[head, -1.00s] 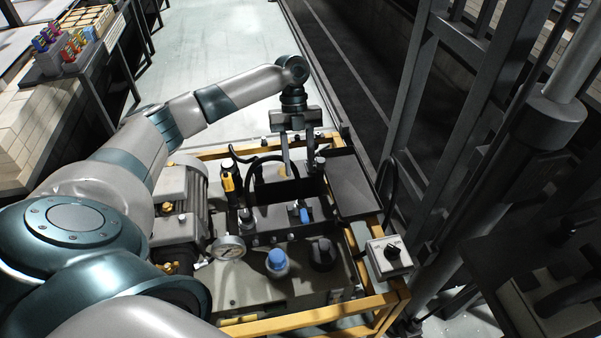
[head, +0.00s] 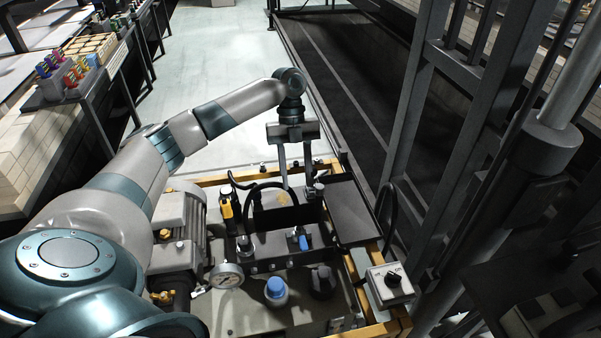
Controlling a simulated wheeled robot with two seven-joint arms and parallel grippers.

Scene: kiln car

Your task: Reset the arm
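My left gripper (head: 296,180) hangs at the end of my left arm, which reaches in from the left. Its two fingers point down with a clear gap between them, and I see nothing held. I cannot tell whether the fingertips touch anything there. My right gripper is not in view.
The unit carries a grey motor (head: 180,228), a gauge (head: 226,276), a blue cap (head: 275,288), a dark tray (head: 348,210) and a switch box (head: 390,285). Steel posts (head: 425,110) stand right. A bench (head: 50,150) with coloured items runs left. Pale floor (head: 215,60) is clear behind.

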